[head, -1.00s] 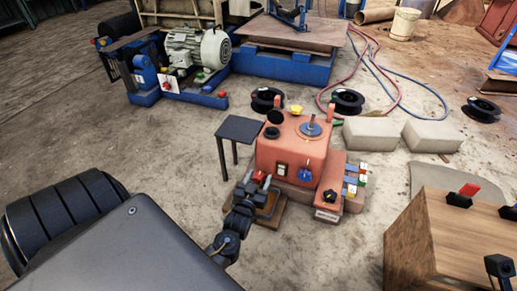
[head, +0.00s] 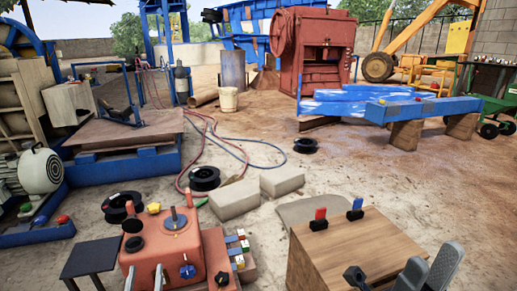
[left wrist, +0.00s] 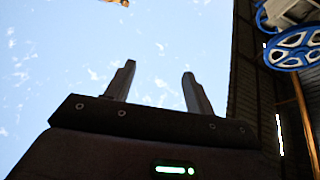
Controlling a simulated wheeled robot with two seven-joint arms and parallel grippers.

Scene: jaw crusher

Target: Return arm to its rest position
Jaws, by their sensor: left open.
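My left gripper (head: 144,268) shows at the bottom left of the head view, its two pale fingers pointing up in front of the orange control box (head: 170,246). It also shows in the left wrist view (left wrist: 158,80), with its fingers well apart and only sky between them. It holds nothing. I cannot tell from the head view how far it is from the box. My right gripper (head: 435,256) seems to be the pair of dark grey fingers at the bottom right, in front of the wooden box (head: 350,243). The view does not show clearly how far apart they are.
A small black table (head: 91,257) stands left of the orange box. Colored switches (head: 237,247) sit right of it. Concrete blocks (head: 234,199), black reels (head: 204,178) and hoses lie behind. The red crusher (head: 319,55) stands at the back.

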